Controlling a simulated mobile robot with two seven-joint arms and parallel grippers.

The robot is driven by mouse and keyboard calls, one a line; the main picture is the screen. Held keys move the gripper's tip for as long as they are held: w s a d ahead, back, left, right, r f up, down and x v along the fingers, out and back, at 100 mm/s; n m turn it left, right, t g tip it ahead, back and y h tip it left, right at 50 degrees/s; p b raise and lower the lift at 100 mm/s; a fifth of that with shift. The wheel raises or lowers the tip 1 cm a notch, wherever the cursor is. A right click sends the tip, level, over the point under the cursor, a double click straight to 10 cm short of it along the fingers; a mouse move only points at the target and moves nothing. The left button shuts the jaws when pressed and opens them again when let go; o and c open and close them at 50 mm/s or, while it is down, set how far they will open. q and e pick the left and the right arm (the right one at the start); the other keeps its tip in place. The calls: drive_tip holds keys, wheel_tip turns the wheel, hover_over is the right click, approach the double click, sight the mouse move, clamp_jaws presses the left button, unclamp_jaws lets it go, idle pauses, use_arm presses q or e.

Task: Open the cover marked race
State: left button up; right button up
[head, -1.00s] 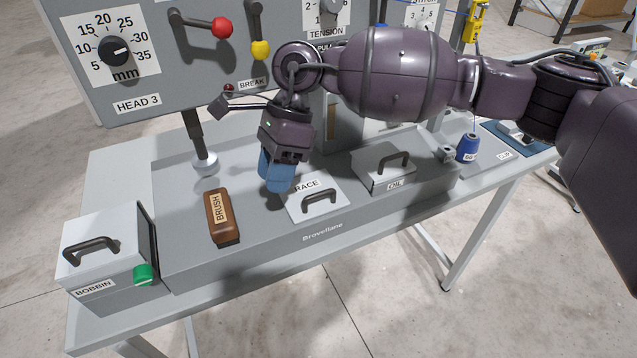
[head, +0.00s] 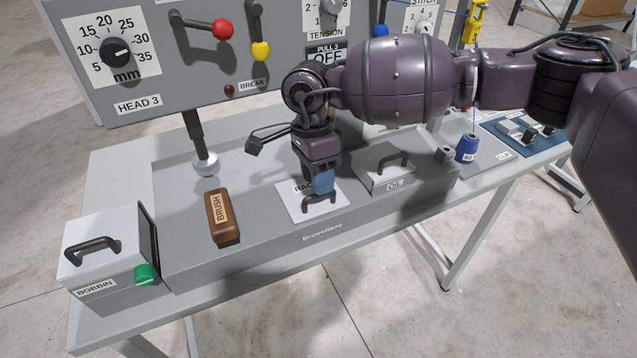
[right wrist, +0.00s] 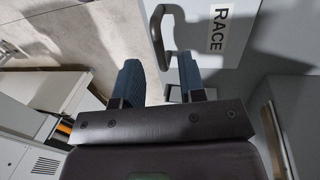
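The race cover (head: 292,212) is a pale plate lying flat on the grey bed, with a dark bar handle (head: 305,206). My right gripper (head: 318,188) points down over the cover, its blue fingertips at the handle, and hides part of the RACE label. In the right wrist view the two blue fingers (right wrist: 160,72) stand apart, with nothing gripped. The handle (right wrist: 157,38) shows just past the fingertips, roughly between them, beside the RACE label (right wrist: 217,28). I cannot tell whether a finger touches it. My left gripper is not in view.
A brown brush (head: 222,222) lies left of the cover. The oil cover (head: 372,176) is close on the right. The bobbin box (head: 110,262) stands at the front left. The control panel (head: 180,75) rises behind, and a blue spool (head: 467,148) stands further right.

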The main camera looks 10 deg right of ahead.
drive_tip(key=shift+s+f, duration=0.15)
drive_tip(key=shift+f, duration=0.85)
clamp_jaws()
